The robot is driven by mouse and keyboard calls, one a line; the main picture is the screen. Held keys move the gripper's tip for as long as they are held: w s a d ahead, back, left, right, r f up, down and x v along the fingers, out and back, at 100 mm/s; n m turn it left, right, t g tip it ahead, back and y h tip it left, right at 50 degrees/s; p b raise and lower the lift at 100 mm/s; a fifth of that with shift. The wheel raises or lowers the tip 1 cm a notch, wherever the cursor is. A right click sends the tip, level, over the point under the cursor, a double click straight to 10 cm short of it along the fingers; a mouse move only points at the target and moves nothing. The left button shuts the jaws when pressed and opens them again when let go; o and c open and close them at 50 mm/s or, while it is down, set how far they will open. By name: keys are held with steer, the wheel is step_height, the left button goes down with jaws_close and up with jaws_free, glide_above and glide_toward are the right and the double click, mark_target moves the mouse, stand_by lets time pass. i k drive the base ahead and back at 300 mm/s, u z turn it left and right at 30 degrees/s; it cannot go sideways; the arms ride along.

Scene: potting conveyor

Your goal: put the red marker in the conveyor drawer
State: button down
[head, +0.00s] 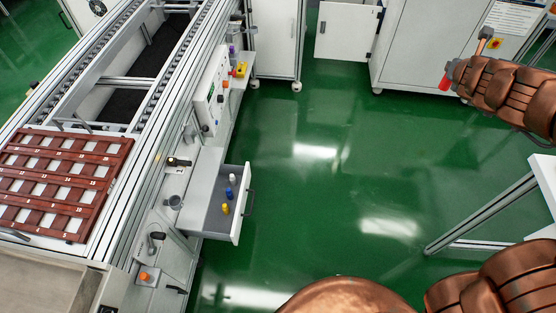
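The red marker (444,83) shows at the left end of my copper-coloured arm, at the upper right of the head view. My gripper (450,76) appears shut on it; the fingers are small and mostly hidden, so the grip shows only in part. The conveyor drawer (241,212) is pulled open from the conveyor's side, left of centre, well to the left of and below my gripper in the picture. In the drawer stand a white piece (232,178), a blue piece (229,193) and a yellow piece (225,209), apart from each other.
The conveyor (150,130) runs along the left, with a brown slotted tray (120,160) on it. A yellow item (241,70) sits on a side ledge behind the drawer. A grey cabinet (410,50) stands behind my gripper. Green floor (320,180) lies clear between.

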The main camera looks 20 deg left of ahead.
mark_target(224, 228)
steer(key=i, duration=1.7)
steer(key=u, duration=4.25)
